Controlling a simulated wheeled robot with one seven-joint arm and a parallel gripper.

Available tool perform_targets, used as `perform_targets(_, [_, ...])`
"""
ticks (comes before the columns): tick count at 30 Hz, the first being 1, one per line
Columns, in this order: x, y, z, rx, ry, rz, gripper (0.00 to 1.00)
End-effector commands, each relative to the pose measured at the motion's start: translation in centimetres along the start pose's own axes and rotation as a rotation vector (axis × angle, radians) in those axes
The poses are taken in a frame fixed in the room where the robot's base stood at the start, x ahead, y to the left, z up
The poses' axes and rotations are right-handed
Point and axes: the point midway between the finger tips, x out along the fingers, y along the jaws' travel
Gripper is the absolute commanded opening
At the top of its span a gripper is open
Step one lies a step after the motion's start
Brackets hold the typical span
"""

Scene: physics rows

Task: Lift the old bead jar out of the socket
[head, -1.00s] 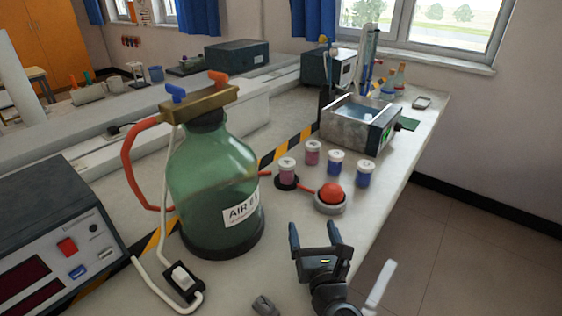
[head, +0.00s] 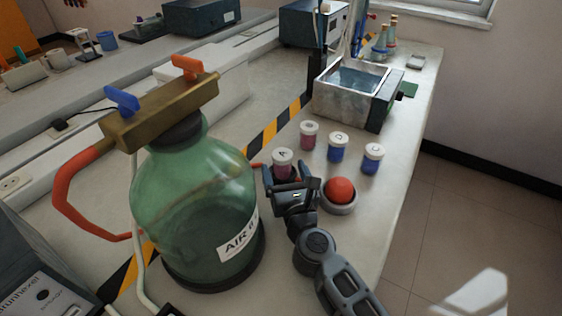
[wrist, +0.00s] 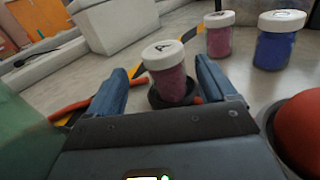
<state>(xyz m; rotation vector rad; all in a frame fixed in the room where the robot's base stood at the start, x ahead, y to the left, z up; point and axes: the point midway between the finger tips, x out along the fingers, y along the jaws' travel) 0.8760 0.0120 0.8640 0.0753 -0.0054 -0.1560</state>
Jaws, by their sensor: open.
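The bead jar in the socket is a small clear jar of pink beads with a white lid marked A (wrist: 168,72). It stands in a round black socket (wrist: 157,98) on the bench, looking tilted in the wrist view. In the head view the same jar (head: 283,160) shows just beyond my gripper, which hides its socket. My gripper (head: 283,176) is open, low over the bench. In the wrist view its two blue fingers (wrist: 163,84) point toward the jar, one on each side of it, with a gap to each side. I cannot tell whether the fingertips reach past the jar.
A red ball-shaped button (head: 340,190) in a grey ring is close right of my gripper. Another pink jar (head: 309,134) and two blue jars (head: 338,147) stand behind. A large green bottle (head: 195,200) is close on the left. A metal water bath (head: 350,90) stands farther back.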

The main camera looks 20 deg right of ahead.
Motion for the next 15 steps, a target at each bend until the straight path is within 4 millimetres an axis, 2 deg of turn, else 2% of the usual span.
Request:
perform_targets(9, [4.2, -0.6, 0.2, 0.0, -0.002, -0.001, 0.84])
perform_targets(15, [4.9, -0.6, 0.2, 0.0, 0.0, -0.001, 0.84])
